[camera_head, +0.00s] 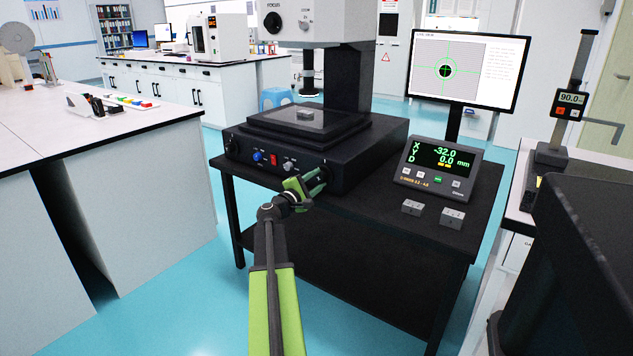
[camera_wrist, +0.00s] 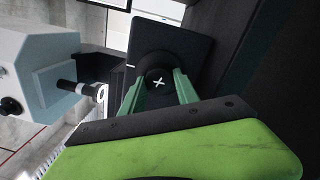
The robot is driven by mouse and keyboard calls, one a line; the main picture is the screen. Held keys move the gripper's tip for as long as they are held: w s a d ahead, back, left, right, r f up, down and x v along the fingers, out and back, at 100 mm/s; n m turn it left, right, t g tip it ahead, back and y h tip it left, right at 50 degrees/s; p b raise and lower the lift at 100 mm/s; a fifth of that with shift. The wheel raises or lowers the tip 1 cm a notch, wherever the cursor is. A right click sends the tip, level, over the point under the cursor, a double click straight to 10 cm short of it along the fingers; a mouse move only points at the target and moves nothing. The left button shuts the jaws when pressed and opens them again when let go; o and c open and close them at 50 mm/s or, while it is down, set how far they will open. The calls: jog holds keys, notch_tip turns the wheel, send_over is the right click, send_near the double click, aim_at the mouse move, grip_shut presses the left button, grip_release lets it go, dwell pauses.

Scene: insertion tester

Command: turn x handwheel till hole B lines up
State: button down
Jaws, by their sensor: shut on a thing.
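My gripper (camera_head: 314,184) is at the right end of the microscope base's front panel. In the wrist view its green fingers (camera_wrist: 158,92) are closed on either side of the x handwheel (camera_wrist: 158,78), a dark round knob with a white X mark. The monitor (camera_head: 468,70) shows a green crosshair and circle with a dark round hole (camera_head: 445,71) at or very near their centre. The readout box (camera_head: 440,165) shows X -32.0, and 0.0 mm lower down.
Two small grey blocks (camera_head: 412,207) (camera_head: 452,217) lie on the black table in front of the readout box. The front panel carries a blue knob (camera_head: 258,156) and a red switch (camera_head: 273,159). A white bench (camera_head: 120,140) stands at the left. Floor is open between the bench and table.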

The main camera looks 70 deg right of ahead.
jog(key=c, duration=0.9)
grip_release()
jog(key=shift+a, duration=0.1)
jog(key=b+v, duration=0.1)
jog(key=v, duration=1.6)
jog(key=shift+w+a+f, duration=0.1)
